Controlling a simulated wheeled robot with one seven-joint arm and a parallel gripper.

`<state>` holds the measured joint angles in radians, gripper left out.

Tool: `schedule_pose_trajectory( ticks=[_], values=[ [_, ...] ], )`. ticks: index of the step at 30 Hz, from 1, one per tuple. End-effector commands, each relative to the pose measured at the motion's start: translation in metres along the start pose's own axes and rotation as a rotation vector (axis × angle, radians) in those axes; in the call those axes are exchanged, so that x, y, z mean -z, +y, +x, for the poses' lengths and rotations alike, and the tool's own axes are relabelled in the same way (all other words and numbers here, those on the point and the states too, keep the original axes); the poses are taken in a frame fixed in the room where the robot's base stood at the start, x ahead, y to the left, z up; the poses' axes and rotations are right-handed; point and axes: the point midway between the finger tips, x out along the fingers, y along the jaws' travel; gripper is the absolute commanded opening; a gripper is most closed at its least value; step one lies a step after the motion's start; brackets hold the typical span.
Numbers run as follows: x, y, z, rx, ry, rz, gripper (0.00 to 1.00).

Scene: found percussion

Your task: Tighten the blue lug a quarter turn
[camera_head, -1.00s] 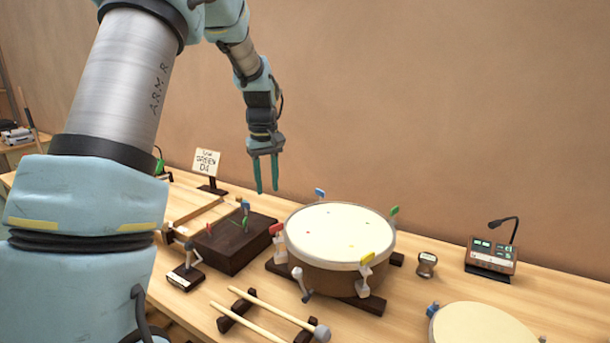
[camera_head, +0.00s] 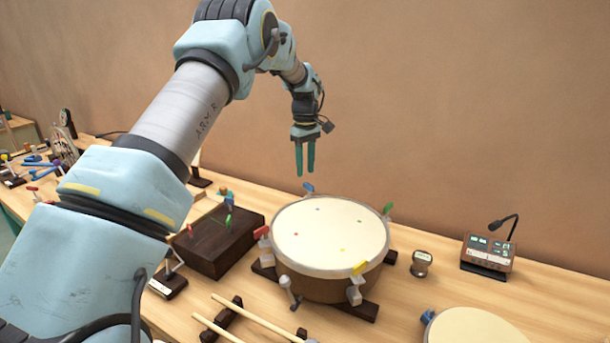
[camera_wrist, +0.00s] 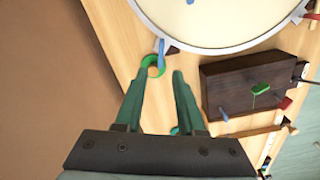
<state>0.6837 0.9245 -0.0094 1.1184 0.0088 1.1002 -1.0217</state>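The drum (camera_head: 285,250) has a cream head and a brown shell, with coloured lugs around its rim. The blue lug (camera_head: 308,188) stands at its far side; in the wrist view it (camera_wrist: 161,49) shows at the rim, beyond my fingertips. My gripper (camera_head: 305,173) points down with its fingers apart and empty. In the head view its tips appear just above the blue lug, with a gap between. The wrist view also shows the open fingers (camera_wrist: 158,79). The green lug (camera_head: 388,208), red lug (camera_head: 263,232) and yellow lug (camera_head: 360,268) are on the same rim.
A dark wooden block (camera_head: 212,248) with coloured pegs stands left of the drum. Drumsticks (camera_head: 250,318) lie in front. A second drum (camera_head: 475,328) is at lower right, a console (camera_head: 487,253) at right.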

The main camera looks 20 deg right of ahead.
Motion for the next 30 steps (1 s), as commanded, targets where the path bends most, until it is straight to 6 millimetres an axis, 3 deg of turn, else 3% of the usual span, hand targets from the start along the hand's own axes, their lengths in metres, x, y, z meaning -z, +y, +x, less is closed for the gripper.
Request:
schedule_pose_trajectory(
  ticks=[9, 20, 30],
  values=[
    [0.0, 0.0, 0.038, 0.0, -0.001, 0.001, 0.39],
    [0.0, 0.0, 0.043, -0.002, 0.0, 0.001, 0.37],
    [0.0, 0.0, 0.042, -0.002, 0.0, 0.001, 0.0]
  ],
)
